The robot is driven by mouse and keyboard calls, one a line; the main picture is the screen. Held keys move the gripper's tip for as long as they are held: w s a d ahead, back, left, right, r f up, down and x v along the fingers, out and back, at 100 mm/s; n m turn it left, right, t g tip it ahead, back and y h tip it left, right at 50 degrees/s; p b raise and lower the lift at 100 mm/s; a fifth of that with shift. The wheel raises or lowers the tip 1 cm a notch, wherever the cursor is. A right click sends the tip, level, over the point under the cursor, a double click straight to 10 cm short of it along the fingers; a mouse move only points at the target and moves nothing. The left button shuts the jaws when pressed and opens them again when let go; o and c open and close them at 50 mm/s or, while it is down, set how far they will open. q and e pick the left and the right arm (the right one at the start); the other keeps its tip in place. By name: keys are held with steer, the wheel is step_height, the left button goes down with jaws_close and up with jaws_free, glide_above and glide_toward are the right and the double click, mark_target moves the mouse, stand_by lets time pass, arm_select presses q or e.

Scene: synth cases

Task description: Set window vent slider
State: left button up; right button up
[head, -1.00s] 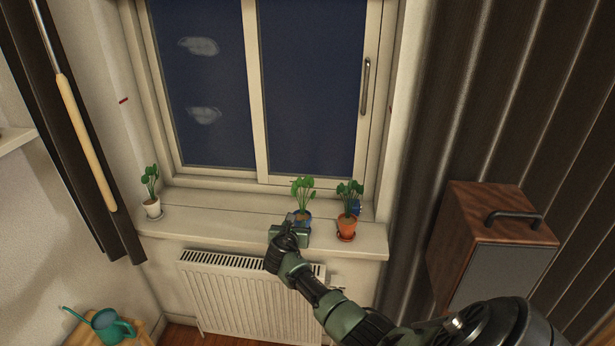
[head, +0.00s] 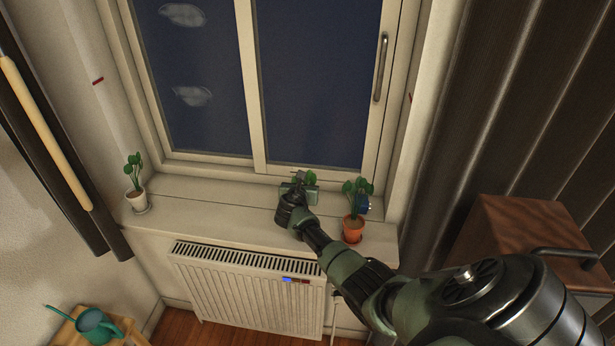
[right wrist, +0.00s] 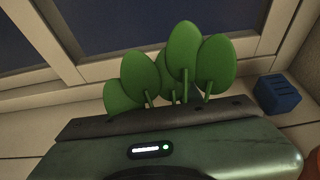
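The window (head: 256,100) has a pale frame, two dark panes and a metal handle (head: 381,68) on its right side. I cannot make out a vent slider in either view. My right gripper (head: 300,187) is over the sill, at the middle plant (head: 311,180). In the right wrist view its green leaves (right wrist: 180,70) rise just beyond the gripper's body. The plant's pot is hidden, and so are my fingertips, so I cannot tell whether they hold anything. My left gripper is not in view.
The sill (head: 200,212) also holds a plant in a white pot (head: 138,199), one in a terracotta pot (head: 353,228), and a small blue block (right wrist: 277,93). Below are a radiator (head: 235,290) and a teal watering can (head: 97,328). A wooden box (head: 520,235) stands right.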

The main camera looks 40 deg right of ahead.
mark_target(308, 177)
steer(key=b+x, duration=0.1)
steer(key=x, duration=0.2)
steer(key=b+x, duration=0.1)
steer(key=x, duration=0.1)
steer(key=shift+w+d+f, duration=0.1)
steer(key=shift+d+f, duration=0.15)
steer(key=shift+f, duration=0.25)
steer(key=shift+w+d, duration=0.15)
steer(key=shift+r, duration=0.15)
steer(key=shift+w+d, duration=0.1)
steer(key=shift+d, duration=0.05)
jaws_close()
stand_by(0.6)
